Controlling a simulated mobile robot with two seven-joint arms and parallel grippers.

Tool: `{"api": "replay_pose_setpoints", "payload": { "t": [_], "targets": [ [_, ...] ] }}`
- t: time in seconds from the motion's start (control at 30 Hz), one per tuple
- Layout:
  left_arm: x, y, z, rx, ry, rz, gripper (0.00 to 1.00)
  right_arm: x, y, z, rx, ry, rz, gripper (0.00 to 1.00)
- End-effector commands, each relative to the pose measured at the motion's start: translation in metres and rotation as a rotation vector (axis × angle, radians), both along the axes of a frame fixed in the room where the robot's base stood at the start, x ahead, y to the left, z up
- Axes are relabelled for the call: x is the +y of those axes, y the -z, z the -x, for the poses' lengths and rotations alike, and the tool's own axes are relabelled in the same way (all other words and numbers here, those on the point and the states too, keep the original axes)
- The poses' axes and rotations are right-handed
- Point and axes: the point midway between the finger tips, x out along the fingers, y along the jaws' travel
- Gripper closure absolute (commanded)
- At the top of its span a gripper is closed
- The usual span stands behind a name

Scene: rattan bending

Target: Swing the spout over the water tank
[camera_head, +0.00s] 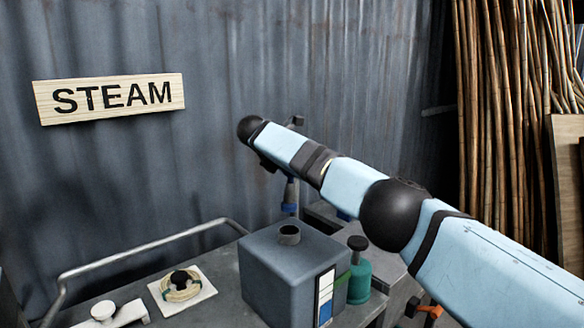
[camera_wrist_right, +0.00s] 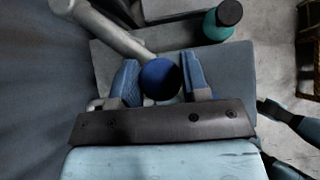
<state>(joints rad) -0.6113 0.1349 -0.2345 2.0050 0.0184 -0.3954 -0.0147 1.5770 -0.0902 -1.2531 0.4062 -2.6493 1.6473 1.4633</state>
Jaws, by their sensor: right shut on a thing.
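The spout is a grey pipe (camera_wrist_right: 112,28) with a round blue end in the right wrist view. My right gripper (camera_wrist_right: 161,80) is shut on the blue end, one blue pad on each side. In the head view a blue-tipped upright piece (camera_head: 289,207), which looks like the spout end, shows below my right arm, just behind the tank in the picture. The water tank appears to be the grey box (camera_head: 268,262) with a short round neck on top. Whether the spout end lines up with the neck cannot be told. My left gripper is out of view.
A green bottle with a black cap (camera_head: 358,278) stands right of the tank. A coil on a white plate (camera_head: 186,290) and a white item (camera_head: 108,314) lie to the left. A metal rail (camera_head: 150,246) edges the bench. Rattan poles (camera_head: 500,120) stand at the right.

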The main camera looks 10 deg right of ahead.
Motion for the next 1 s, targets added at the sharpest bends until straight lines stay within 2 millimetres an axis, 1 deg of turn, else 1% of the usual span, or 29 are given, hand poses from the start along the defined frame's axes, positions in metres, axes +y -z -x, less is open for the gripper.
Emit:
{"api": "replay_pose_setpoints", "payload": {
  "t": [0.27,0.3,0.37,0.4,0.67,0.77,0.87,1.0],
  "targets": [
    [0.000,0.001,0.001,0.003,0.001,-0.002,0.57,0.001,-0.001,0.000,-0.003,-0.001,0.000,1.00],
    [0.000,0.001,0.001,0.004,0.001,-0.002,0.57,0.001,-0.001,0.000,-0.003,-0.001,0.000,0.52],
    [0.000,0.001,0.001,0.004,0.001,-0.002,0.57,0.001,-0.001,0.000,-0.002,-0.001,-0.001,0.38],
    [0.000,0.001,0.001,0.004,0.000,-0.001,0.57,0.001,-0.001,0.000,-0.002,-0.001,-0.001,0.34],
    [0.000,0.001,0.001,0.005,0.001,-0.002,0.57,0.001,-0.001,0.000,-0.001,-0.001,-0.001,0.34],
    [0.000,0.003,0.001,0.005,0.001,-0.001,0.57,0.005,-0.005,0.002,-0.003,-0.003,0.000,0.34],
    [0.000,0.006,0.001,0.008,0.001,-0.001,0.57,0.014,-0.014,0.006,-0.004,-0.004,0.000,0.34],
    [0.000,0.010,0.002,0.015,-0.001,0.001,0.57,0.034,-0.036,0.017,-0.006,-0.005,0.000,0.34]
  ]
}}
